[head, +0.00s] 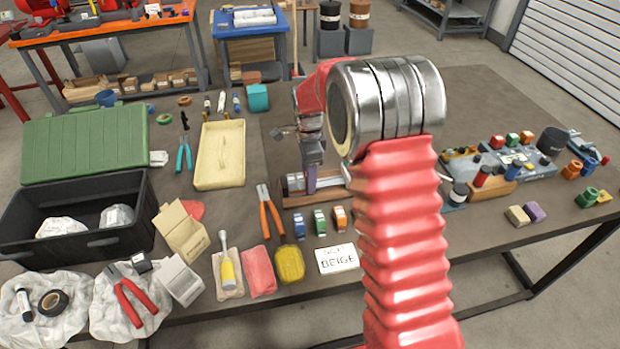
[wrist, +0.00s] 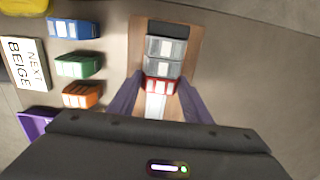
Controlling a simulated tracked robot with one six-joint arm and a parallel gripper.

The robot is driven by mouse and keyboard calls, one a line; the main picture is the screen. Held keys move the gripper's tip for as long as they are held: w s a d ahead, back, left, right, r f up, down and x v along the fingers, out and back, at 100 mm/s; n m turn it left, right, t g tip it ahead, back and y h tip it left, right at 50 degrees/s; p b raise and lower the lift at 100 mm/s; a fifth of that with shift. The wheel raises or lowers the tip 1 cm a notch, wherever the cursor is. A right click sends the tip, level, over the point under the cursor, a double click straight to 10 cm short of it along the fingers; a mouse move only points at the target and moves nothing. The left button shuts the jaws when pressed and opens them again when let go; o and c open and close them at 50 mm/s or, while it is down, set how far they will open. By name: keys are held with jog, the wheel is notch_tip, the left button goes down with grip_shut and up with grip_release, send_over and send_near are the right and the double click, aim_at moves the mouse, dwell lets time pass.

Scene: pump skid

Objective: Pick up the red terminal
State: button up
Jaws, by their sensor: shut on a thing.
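The red terminal (wrist: 161,86) sits at the near end of a row of grey terminals (wrist: 164,58) on a metal rail (wrist: 157,106) in the wrist view. My gripper (wrist: 161,82) has its two purple fingers on either side of the red terminal and is shut on it. The terminal still appears level with the row; I cannot tell whether it is clear of the rail. In the head view my gripper (head: 311,184) is low over the wooden rail base (head: 300,200), and the red terminal is hidden there.
Blue (wrist: 73,28), green (wrist: 77,65) and orange (wrist: 82,96) terminals stand in a line beside the base. A card reading "NEXT BEIGE" (wrist: 23,62) lies by them. Orange-handled pliers (head: 270,212) lie left of the base. My arm hides part of the bench (head: 480,90).

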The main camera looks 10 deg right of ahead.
notch_tip(320, 180, up, 10)
dwell(0.5)
dwell(0.6)
